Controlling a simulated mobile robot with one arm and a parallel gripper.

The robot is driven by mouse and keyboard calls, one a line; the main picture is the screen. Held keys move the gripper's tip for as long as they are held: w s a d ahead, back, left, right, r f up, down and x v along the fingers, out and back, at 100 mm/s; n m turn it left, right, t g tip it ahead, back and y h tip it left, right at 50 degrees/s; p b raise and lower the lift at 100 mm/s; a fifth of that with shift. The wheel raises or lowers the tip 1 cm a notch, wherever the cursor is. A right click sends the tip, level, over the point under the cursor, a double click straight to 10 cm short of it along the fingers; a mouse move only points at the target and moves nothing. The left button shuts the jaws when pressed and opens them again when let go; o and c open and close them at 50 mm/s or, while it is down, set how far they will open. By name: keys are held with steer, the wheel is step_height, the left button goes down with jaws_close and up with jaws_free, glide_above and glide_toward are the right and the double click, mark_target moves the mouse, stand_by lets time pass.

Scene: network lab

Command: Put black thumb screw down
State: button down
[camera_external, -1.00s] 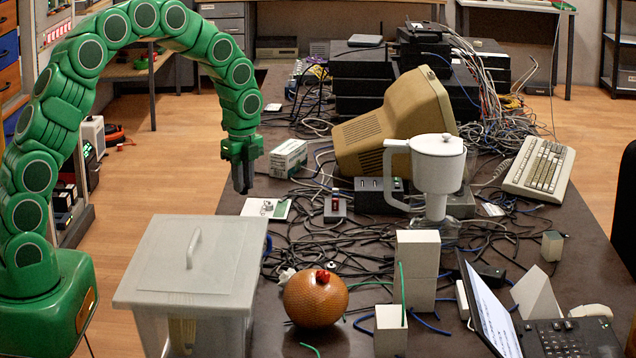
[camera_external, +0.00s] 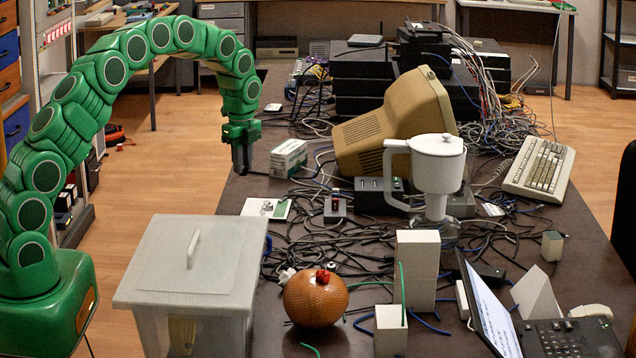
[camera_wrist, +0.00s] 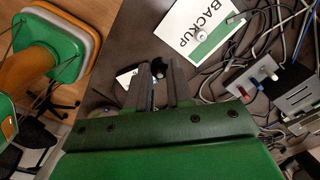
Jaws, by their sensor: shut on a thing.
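The black thumb screw (camera_wrist: 158,68) shows in the wrist view as a small dark piece between my fingertips. My gripper (camera_wrist: 159,76) is shut on it, with the dark tabletop (camera_wrist: 120,50) behind the tips. In the external view my gripper (camera_external: 241,170) points down near the left edge of the table, left of a small white-and-green box (camera_external: 288,158). The thumb screw is too small to make out there. I cannot tell how high the tips are above the table.
A white-and-green card marked BACKUP (camera_wrist: 190,28) lies close by on the table; the external view shows it too (camera_external: 262,208). Tangled cables (camera_external: 335,235) cover the middle. A lidded bin (camera_external: 200,270) and an orange round object (camera_external: 316,302) stand in front.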

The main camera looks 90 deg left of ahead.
steer(key=shift+w+a+f, duration=0.85)
steer(key=shift+a+f, duration=0.25)
steer(key=shift+w+a+f, duration=0.85)
steer(key=shift+a+f, duration=0.2)
steer(key=shift+a, duration=0.1)
steer(key=shift+w+a+f, duration=0.85)
steer(key=shift+a+f, duration=0.25)
steer(key=shift+w+a+f, duration=0.25)
steer(key=shift+a+f, duration=0.1)
steer(key=shift+w+a+f, duration=0.35)
steer(key=shift+a+f, duration=0.05)
steer(key=shift+f, duration=1.75)
steer(key=c, duration=1.3)
jaws_free()
steer(key=shift+f, duration=0.1)
